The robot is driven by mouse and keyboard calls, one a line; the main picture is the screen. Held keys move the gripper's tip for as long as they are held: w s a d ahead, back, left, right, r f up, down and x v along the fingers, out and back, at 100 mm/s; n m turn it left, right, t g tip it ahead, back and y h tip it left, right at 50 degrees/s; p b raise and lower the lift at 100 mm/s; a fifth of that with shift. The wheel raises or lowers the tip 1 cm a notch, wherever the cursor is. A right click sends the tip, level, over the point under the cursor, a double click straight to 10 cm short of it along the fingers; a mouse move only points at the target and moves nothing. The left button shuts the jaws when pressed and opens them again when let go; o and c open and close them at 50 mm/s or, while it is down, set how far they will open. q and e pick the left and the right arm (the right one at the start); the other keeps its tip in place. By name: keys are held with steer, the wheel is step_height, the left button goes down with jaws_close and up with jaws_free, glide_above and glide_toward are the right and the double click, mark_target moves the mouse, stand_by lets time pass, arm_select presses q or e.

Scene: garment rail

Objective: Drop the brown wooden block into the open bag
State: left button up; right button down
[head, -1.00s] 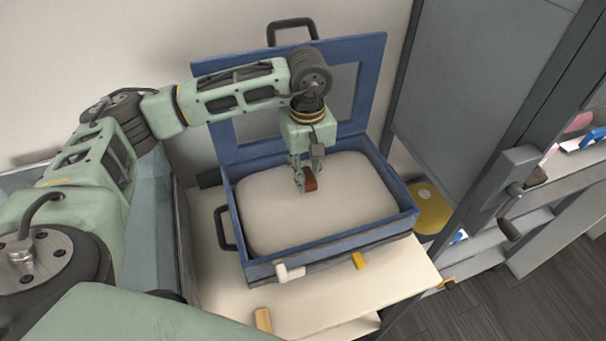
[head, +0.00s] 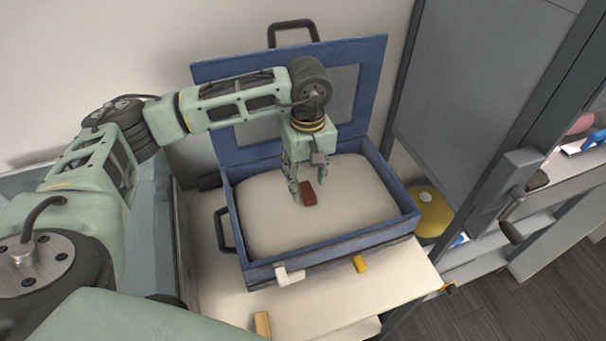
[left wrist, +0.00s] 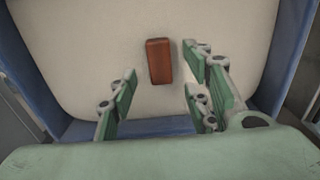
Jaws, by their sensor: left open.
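The brown wooden block (head: 308,193) is a small reddish-brown piece over the pale lining of the open blue bag (head: 330,245). It also shows in the left wrist view (left wrist: 159,61), ahead of and between the fingertips, not gripped. The bag is a case with its lid raised against the wall. My left gripper (head: 307,190) is open above the lining, its fingers spread apart on both sides of the block. In the left wrist view the gripper (left wrist: 160,82) shows a clear gap between its fingers. My right gripper is not in view.
The bag lies on a pale table (head: 330,300). A wooden piece (head: 263,324) lies near the table's front edge. A grey cabinet frame (head: 500,150) stands to the right, and a yellow item (head: 432,212) sits beside the bag.

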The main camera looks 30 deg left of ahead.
arm_select(q)
step_height(320, 180, up, 12)
stand_by(0.5)
steer(key=shift+f, duration=0.1)
